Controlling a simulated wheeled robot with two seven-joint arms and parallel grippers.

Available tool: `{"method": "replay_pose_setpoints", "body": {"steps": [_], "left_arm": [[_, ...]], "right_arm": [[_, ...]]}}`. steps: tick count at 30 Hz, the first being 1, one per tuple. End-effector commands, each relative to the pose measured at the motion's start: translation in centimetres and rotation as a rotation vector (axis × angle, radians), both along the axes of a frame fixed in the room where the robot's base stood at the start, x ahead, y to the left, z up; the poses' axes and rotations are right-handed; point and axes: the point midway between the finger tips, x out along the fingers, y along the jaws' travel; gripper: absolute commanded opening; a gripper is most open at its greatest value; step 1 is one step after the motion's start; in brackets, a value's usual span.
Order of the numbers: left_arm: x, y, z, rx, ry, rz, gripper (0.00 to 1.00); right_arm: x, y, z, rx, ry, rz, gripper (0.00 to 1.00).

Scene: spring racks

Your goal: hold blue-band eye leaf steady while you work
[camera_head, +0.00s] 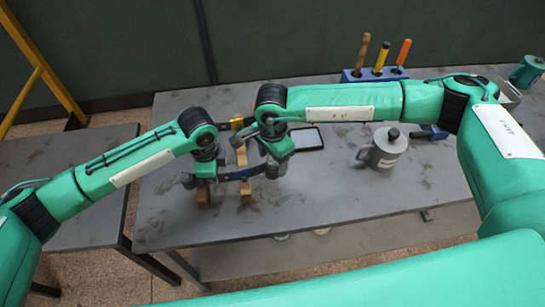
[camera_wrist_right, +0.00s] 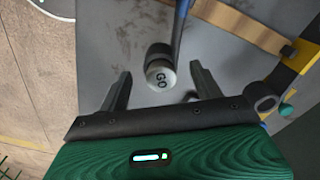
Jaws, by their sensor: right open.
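A dark curved leaf (camera_head: 238,175) with a blue patch lies low between my two grippers in the head view. My left gripper (camera_head: 203,181) points down at its left end. I cannot tell whether its fingers are closed on the leaf. My right gripper (camera_head: 273,168) is over the right end. In the right wrist view it is open (camera_wrist_right: 162,88), with a grey cylinder end marked GO (camera_wrist_right: 160,73) showing between and beyond its fingers, on a blue shaft. A dark leaf (camera_wrist_right: 298,62) with a yellow band and a round eye is at right there.
Wooden blocks (camera_head: 246,191) stand under the leaf. The front middle of the table is clear.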

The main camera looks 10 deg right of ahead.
Motion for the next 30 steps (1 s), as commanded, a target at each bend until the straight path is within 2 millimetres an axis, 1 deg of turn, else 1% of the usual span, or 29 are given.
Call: {"method": "replay_pose_setpoints", "body": {"steps": [1, 11, 30], "left_arm": [[0.2, -0.1, 0.2, -0.004, -0.005, 0.0, 0.0], [0.2, -0.1, 0.2, -0.004, -0.005, 0.0, 0.0], [0.1, -0.1, 0.2, -0.004, -0.005, -0.001, 0.0]], "right_arm": [[0.0, 0.0, 0.0, 0.0, 0.0, 0.0, 0.75], [0.0, 0.0, 0.3, 0.0, -0.001, 0.0, 0.75], [0.0, 0.0, 4.7, 0.0, -0.001, 0.0, 0.75]]}}
